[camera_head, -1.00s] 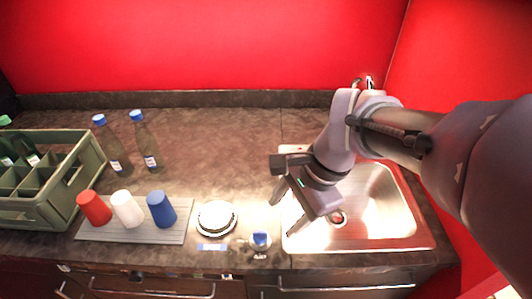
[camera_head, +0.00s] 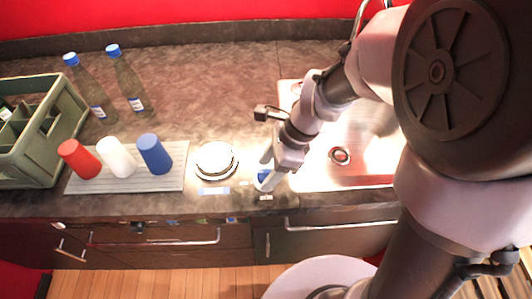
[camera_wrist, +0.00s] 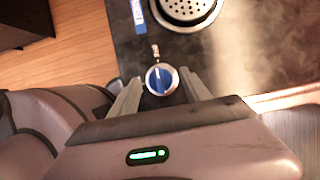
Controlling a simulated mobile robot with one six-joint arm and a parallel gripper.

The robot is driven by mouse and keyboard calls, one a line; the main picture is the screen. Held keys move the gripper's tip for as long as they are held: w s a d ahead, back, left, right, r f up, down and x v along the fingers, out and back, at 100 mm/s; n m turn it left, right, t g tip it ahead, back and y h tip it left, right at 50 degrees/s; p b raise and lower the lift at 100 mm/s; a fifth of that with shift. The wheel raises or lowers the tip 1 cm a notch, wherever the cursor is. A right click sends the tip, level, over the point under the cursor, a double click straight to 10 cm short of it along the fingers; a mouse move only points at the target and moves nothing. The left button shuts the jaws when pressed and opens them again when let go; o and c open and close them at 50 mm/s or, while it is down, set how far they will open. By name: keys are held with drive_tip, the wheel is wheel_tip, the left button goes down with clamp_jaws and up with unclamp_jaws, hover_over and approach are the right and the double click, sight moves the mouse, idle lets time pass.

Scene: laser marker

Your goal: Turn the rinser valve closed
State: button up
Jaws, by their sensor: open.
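The rinser valve has a round blue knob (camera_wrist: 161,79) with a pale pointer line and a metal rim. It sits at the counter's front edge, just right of the round rinser (camera_head: 215,161). In the head view the knob (camera_head: 264,176) is partly covered by my gripper. My gripper (camera_head: 266,172) is open and points down at the knob. In the wrist view its two fingers (camera_wrist: 158,88) stand on either side of the knob, with a gap visible on each side. I cannot tell the exact height of the fingertips over the knob. The rinser's perforated disc (camera_wrist: 188,8) shows at the top.
A steel sink (camera_head: 340,180) lies right of the valve. Red, white and blue cups (camera_head: 154,154) stand on a ribbed grey mat (camera_head: 125,182) to the left. Two bottles (camera_head: 129,84) and a green crate (camera_head: 45,150) are farther left. A blue label strip (camera_wrist: 139,14) lies by the rinser.

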clamp_jaws()
idle(0.3)
drive_tip(key=shift+n+p, duration=0.3)
drive_tip(key=shift+p, duration=0.05)
drive_tip(key=n+g+p, duration=0.1)
drive_tip(key=n+p, duration=0.1)
drive_tip(key=n, duration=0.1)
drive_tip(key=shift+w+r, duration=0.1)
drive_tip(key=n+g+p, duration=0.1)
drive_tip(key=n+p, duration=0.1)
drive_tip(key=n+g+h+p, duration=0.1)
drive_tip(key=n+p, duration=0.1)
drive_tip(key=n, duration=0.1)
drive_tip(key=shift+w+a+p, duration=0.1)
drive_tip(key=shift+a+p, duration=0.05)
drive_tip(key=shift+p, duration=0.2)
drive_tip(key=n+g+h+p, duration=0.1)
drive_tip(key=n+p, duration=0.2)
drive_tip(key=n, duration=0.1)
drive_tip(key=shift+a+n, duration=0.1)
drive_tip(key=shift+n, duration=0.3)
drive_tip(key=n+h+p, duration=0.2)
drive_tip(key=n, duration=0.2)
drive_tip(key=shift+w+a+g+p, duration=0.1)
drive_tip(key=shift+g+p, duration=0.25)
drive_tip(key=shift+g, duration=0.05)
drive_tip(key=shift+f+n, duration=0.2)
drive_tip(key=shift+n, duration=0.2)
